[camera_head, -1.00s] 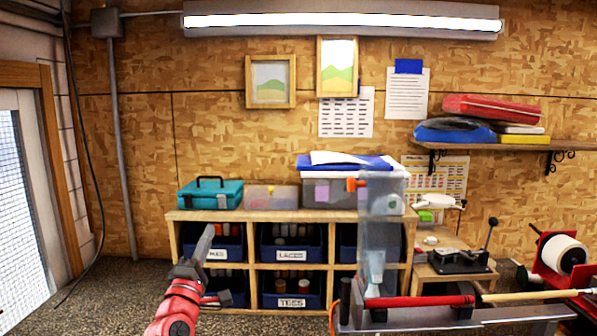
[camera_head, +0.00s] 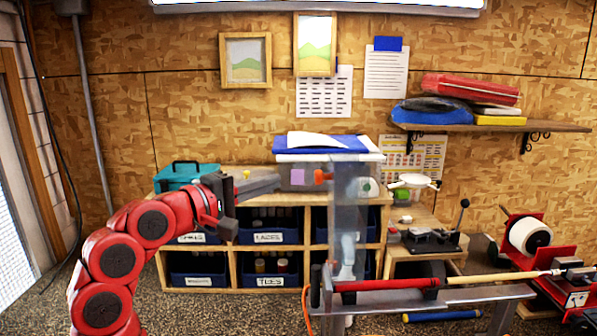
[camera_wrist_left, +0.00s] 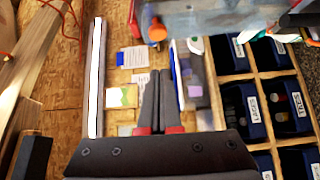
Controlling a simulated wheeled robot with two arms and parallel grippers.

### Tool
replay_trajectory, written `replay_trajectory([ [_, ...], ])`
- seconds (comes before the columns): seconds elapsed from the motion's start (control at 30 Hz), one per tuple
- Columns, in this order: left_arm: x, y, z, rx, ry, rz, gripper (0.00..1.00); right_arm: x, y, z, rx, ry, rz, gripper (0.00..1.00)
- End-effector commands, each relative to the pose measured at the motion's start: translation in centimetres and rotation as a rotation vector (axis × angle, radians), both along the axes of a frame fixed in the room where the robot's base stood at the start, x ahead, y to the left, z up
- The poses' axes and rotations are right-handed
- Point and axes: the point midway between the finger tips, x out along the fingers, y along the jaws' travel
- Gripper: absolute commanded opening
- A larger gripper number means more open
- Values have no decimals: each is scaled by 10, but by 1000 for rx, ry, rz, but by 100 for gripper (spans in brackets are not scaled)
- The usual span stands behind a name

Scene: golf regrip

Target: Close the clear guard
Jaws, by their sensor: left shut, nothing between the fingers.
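The clear guard (camera_head: 349,225) stands upright, raised above the left end of the grey bench (camera_head: 440,303). An orange knob (camera_head: 321,177) sticks out from its upper left side. A club with a red grip (camera_head: 385,285) lies along the bench. My left gripper (camera_head: 278,182) is shut and empty, left of the knob at about its height, with a visible gap in the picture. In the left wrist view the guard (camera_wrist_left: 225,15) crosses the top, and the orange knob (camera_wrist_left: 157,33) shows just beyond my closed fingertips (camera_wrist_left: 157,75). My right gripper is not in view.
A wooden cubby shelf (camera_head: 240,262) with blue bins stands behind, with a teal case (camera_head: 182,175) and a blue-lidded box (camera_head: 300,157) on top. A small side table with a black press (camera_head: 432,240) and a red machine (camera_head: 530,235) stand at right.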

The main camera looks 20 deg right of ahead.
Motion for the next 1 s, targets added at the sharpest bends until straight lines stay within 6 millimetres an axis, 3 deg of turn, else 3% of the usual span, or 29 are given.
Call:
replay_trajectory([
  [0.13, 14, -29, 3, 2, 3, -2, 0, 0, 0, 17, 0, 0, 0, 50],
  [0.37, 5, -58, 1, 0, 1, 0, 0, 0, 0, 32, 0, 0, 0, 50],
  [1.0, 1, -68, 0, 13, -6, 2, 0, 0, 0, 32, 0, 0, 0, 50],
])
